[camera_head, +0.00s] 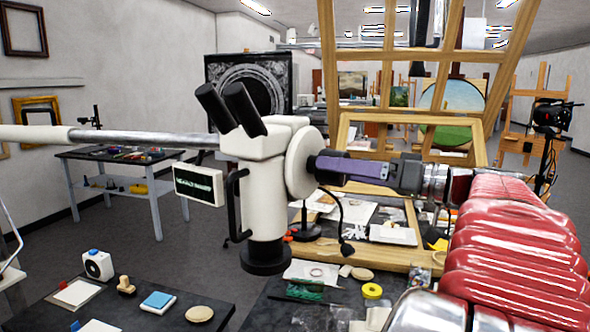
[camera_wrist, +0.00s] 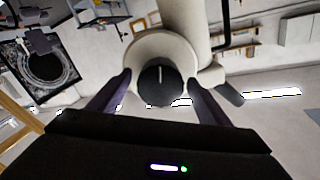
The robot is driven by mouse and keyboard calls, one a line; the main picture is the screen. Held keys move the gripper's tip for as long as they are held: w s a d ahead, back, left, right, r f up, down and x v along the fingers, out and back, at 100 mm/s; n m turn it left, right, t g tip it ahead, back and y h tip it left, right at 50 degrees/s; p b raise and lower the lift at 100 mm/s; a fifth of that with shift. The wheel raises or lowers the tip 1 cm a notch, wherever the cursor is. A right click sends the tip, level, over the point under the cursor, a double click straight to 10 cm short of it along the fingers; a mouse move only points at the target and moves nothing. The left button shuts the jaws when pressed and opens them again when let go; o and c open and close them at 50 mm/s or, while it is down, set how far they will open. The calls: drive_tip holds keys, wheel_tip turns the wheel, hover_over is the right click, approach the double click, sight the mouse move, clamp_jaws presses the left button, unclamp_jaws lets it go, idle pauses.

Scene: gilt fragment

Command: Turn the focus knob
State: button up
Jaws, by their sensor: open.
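The white microscope (camera_head: 265,190) with black eyepieces hangs on a horizontal metal arm in the middle of the head view. Its black focus knob (camera_wrist: 160,84), with a pale line mark pointing up, sits on a round white housing (camera_head: 299,163). My gripper (camera_head: 318,164) reaches in from the right. In the wrist view, its purple fingers (camera_wrist: 159,82) stand open on either side of the knob, with a visible gap at each side. In the head view the fingers largely hide the knob.
A small screen (camera_head: 199,184) and a black handle (camera_head: 236,203) are on the microscope's left side. A large wooden frame (camera_head: 405,90) stands behind my gripper.

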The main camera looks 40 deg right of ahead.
drive_tip(key=shift+w+a, duration=0.25)
drive_tip(key=shift+w, duration=0.25)
drive_tip(key=shift+c, duration=0.4)
drive_tip(key=c, duration=1)
drive_tip(key=shift+m, duration=1.4)
